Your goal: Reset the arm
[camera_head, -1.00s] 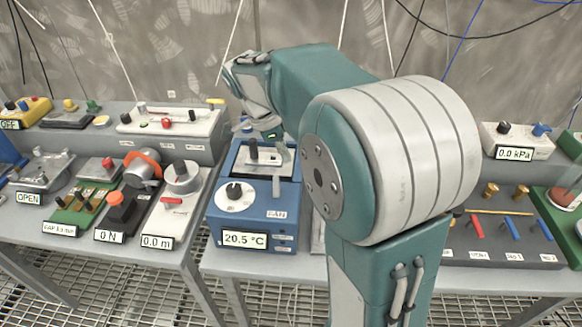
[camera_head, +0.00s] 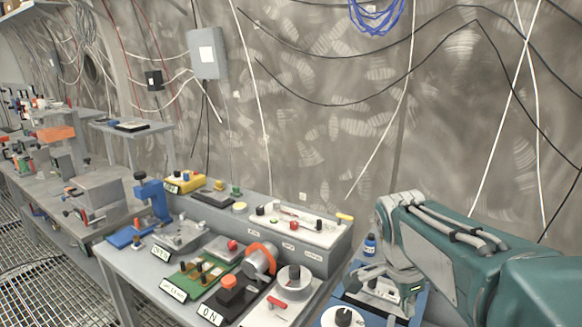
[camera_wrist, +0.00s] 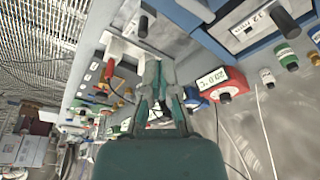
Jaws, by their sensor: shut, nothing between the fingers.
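My teal arm reaches in from the lower right in the head view, with its upper link lying nearly level. My gripper (camera_head: 388,285) hangs down from the arm's end, over the blue temperature box (camera_head: 413,308) at the right end of the visible bench. In the wrist view my gripper (camera_wrist: 158,68) is at the centre, with its fingers together and nothing seen between them. I cannot tell from these frames whether the fingertips touch the box. Much of the box is hidden by the arm or cut off.
Left of the gripper stand a grey dial unit (camera_head: 295,276), an orange-ringed cylinder (camera_head: 261,260), a green board (camera_head: 196,277) and a blue clamp-like device (camera_head: 152,198). A red display box (camera_wrist: 213,84) shows in the wrist view.

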